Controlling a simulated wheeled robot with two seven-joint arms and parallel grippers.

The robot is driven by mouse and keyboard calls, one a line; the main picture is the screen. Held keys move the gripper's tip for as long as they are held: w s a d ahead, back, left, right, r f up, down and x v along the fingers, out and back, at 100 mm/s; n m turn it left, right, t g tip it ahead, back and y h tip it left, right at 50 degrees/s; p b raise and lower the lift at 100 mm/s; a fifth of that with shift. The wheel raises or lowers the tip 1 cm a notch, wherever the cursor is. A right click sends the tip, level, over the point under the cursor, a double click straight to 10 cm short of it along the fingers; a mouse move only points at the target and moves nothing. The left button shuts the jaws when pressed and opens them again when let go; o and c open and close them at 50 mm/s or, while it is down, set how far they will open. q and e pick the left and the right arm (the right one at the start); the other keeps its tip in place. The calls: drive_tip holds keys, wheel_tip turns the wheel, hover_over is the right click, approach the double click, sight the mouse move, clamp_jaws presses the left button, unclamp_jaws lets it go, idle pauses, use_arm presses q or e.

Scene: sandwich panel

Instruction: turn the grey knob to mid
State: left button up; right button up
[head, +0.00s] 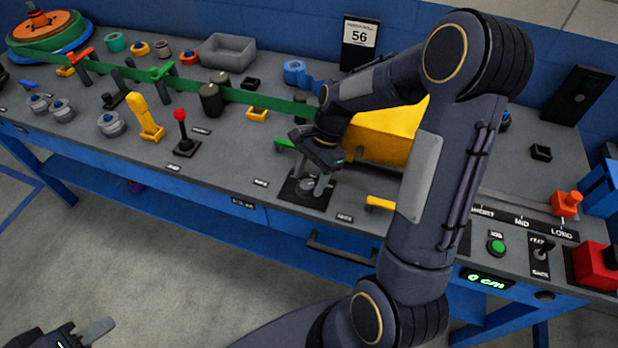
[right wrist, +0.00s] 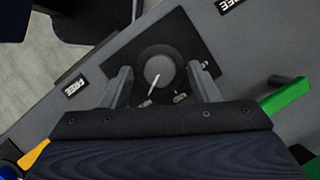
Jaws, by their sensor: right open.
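The grey knob (right wrist: 158,68) is round, with a white pointer line, and sits on a black square plate (right wrist: 190,32). In the right wrist view the line points down and slightly left. My right gripper (right wrist: 161,82) is open, with one finger to each side of the knob; gaps show between them. In the head view the knob (head: 306,186) is partly hidden under my right gripper (head: 318,178), near the bench's front edge. My left gripper (head: 78,336) is at the bottom left corner, away from the bench and partly cut off; its opening is unclear.
Small labels (right wrist: 75,87) lie beside the plate. A red-topped lever (head: 181,130) and a yellow lever (head: 149,118) stand to the left. A yellow box (head: 385,138) is behind my right arm. A drawer handle (head: 340,248) juts out below the bench edge.

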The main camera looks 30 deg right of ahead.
drive_tip(key=shift+s+a+f, duration=0.1)
drive_tip(key=shift+a+f, duration=0.05)
drive_tip(key=shift+f, duration=0.2)
drive_tip(key=shift+c, duration=0.4)
drive_tip(key=c, duration=0.9)
